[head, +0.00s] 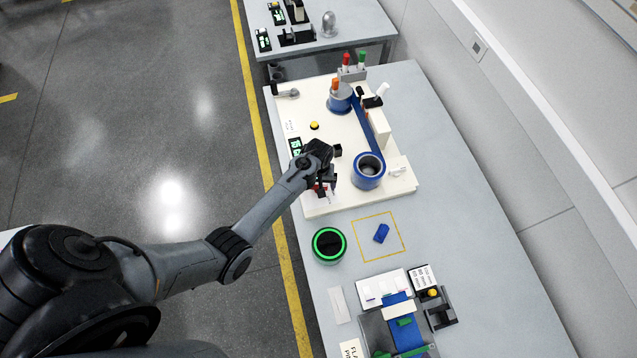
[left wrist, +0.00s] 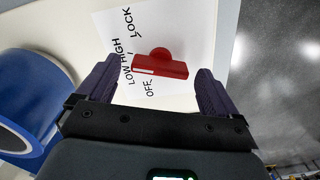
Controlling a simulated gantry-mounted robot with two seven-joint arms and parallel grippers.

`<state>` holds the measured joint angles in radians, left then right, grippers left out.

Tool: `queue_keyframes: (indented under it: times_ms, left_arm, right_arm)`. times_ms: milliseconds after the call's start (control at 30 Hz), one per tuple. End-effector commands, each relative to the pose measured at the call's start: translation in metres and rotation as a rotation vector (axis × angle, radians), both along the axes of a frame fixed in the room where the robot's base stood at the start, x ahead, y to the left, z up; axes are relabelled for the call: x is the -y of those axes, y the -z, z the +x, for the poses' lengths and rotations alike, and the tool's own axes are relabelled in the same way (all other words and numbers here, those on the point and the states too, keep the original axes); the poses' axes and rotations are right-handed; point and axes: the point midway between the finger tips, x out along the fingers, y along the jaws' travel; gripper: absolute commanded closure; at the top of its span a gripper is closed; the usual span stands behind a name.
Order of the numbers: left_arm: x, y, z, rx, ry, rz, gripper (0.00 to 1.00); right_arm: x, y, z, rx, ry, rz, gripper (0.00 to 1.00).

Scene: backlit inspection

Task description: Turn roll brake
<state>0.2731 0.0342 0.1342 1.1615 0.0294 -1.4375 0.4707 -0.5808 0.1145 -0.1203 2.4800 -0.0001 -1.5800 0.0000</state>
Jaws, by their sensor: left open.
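The roll brake is a red knob with a bar-shaped grip (left wrist: 165,68) on a white card marked OFF, LOW, HIGH and LOCK. In the head view, a little red (head: 319,188) shows beneath my left gripper (head: 328,184), which hides most of the knob. In the left wrist view, my left gripper (left wrist: 156,84) is open, one dark finger on each side of the knob with gaps between. My right gripper is not in view.
A blue roll (head: 367,182) stands right of the gripper; it also shows in the left wrist view (left wrist: 62,100). The cream base plate (head: 325,208) carries a yellow button (head: 314,125) and a farther blue spool (head: 339,103). A green-ringed black round object (head: 329,243) sits in front.

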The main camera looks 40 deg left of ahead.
Motion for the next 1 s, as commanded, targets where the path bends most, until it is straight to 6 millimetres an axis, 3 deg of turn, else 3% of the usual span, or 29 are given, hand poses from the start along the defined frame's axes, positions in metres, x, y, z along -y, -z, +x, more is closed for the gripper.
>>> queue_keyframes:
  times_ms: [400, 767, 1000]
  left_arm:
    - [-0.0003, 0.0059, 0.0001, 0.001, 0.000, 0.001, 0.06]
    - [-0.0003, 0.0058, 0.0000, 0.001, 0.000, 0.001, 0.62]
    - [-0.0003, 0.0046, 0.0001, 0.000, 0.019, 0.000, 0.62]
  right_arm:
    - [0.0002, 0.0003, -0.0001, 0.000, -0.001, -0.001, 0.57]
    - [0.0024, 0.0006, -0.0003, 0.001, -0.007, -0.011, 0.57]
    - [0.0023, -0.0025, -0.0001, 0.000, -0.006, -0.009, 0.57]
